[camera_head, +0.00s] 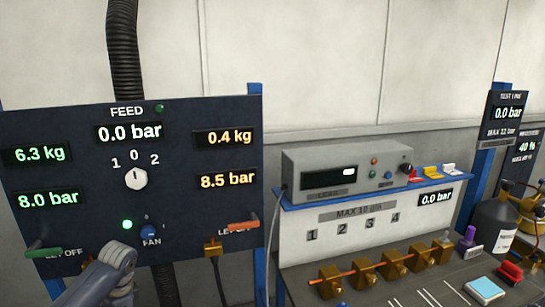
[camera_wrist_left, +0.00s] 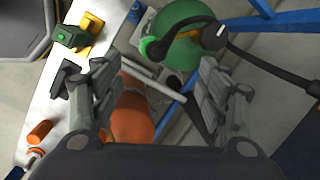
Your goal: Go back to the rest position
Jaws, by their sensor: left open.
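My left gripper (camera_wrist_left: 164,92) is open in the left wrist view, its two grey fingers wide apart. No object is held between them. Behind the gap, lower down, lie an orange rounded object (camera_wrist_left: 134,115) and a green rounded object (camera_wrist_left: 182,42) with a dark hose or handle. In the head view a grey part of my left arm shows at the lower left, in front of the dark feed panel (camera_head: 75,130); the fingertips are not clear there. My right gripper is in neither view.
The feed panel has a knob (camera_head: 136,180), a green lever (camera_head: 42,254) and an orange lever (camera_head: 243,226). A grey meter box (camera_head: 345,165) sits on a blue shelf. Brass valves (camera_head: 395,265) stand on the bench. A dark bottle (camera_head: 494,230) is at right.

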